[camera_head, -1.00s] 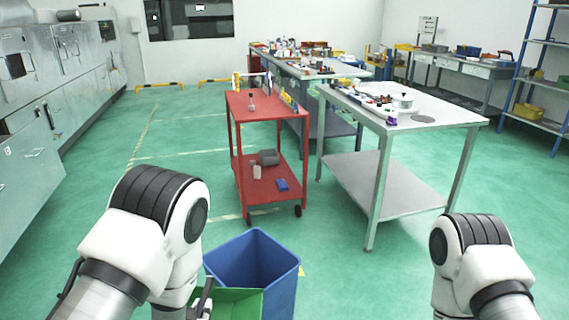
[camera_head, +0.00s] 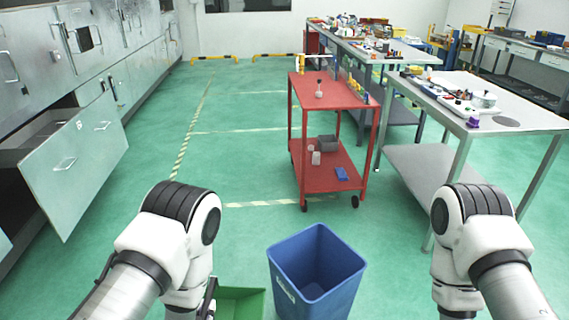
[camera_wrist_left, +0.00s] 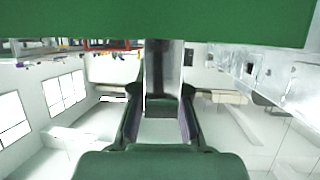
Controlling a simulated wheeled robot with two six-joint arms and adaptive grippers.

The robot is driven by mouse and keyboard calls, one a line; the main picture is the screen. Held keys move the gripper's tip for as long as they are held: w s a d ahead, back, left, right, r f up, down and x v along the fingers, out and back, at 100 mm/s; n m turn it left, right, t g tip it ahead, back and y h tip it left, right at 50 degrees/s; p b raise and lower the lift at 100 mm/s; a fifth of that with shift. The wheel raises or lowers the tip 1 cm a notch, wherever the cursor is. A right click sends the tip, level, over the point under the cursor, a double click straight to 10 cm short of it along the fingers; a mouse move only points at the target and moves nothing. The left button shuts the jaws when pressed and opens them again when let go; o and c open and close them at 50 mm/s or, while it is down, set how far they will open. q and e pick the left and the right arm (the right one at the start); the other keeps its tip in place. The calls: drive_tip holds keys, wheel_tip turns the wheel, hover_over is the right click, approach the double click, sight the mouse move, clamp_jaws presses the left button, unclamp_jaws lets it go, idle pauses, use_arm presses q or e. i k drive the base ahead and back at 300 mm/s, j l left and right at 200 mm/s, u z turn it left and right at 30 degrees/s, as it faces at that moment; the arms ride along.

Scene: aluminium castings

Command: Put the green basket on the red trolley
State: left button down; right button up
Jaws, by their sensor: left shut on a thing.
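The green basket (camera_head: 241,303) shows at the bottom edge of the head view, partly cut off. My left gripper (camera_head: 209,298) is shut on its left side. In the left wrist view the basket's green wall (camera_wrist_left: 160,22) spans the top, with the left gripper's fingers (camera_wrist_left: 161,92) below it. The red trolley (camera_head: 330,93) stands ahead, right of centre, with an upper and a lower shelf. My right arm shows at lower right; its gripper is outside the frame.
A blue bin (camera_head: 317,272) stands just right of the basket. On the trolley's top are a small bottle (camera_head: 319,88) and items at its edges; its lower shelf holds a grey box (camera_head: 326,143) and a blue item (camera_head: 342,174). A metal table (camera_head: 490,103) stands right. Open floor lies left.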

sight(312, 84)
drive_tip(key=i+j+u, duration=1.05)
drive_tip(key=i+u, duration=0.15)
drive_tip(key=i, duration=0.35)
drive_tip(key=i+l+z, duration=0.1)
drive_tip(key=i+z, duration=0.15)
drive_tip(key=i, duration=0.3)
drive_tip(key=i+z, duration=0.25)
drive_tip(key=i, duration=0.3)
drive_tip(key=i+j+z, duration=0.1)
drive_tip(key=i+z, duration=0.15)
drive_tip(key=i, duration=0.3)
drive_tip(key=i+j+z, duration=0.25)
drive_tip(key=i, duration=0.25)
drive_tip(key=i+z, duration=0.4)
drive_tip(key=i+j+z, duration=0.15)
drive_tip(key=i+z, duration=0.3)
drive_tip(key=i+j+z, duration=0.25)
drive_tip(key=z, duration=0.15)
drive_tip(key=i+j+z, duration=0.6)
drive_tip(key=j+z, duration=0.25)
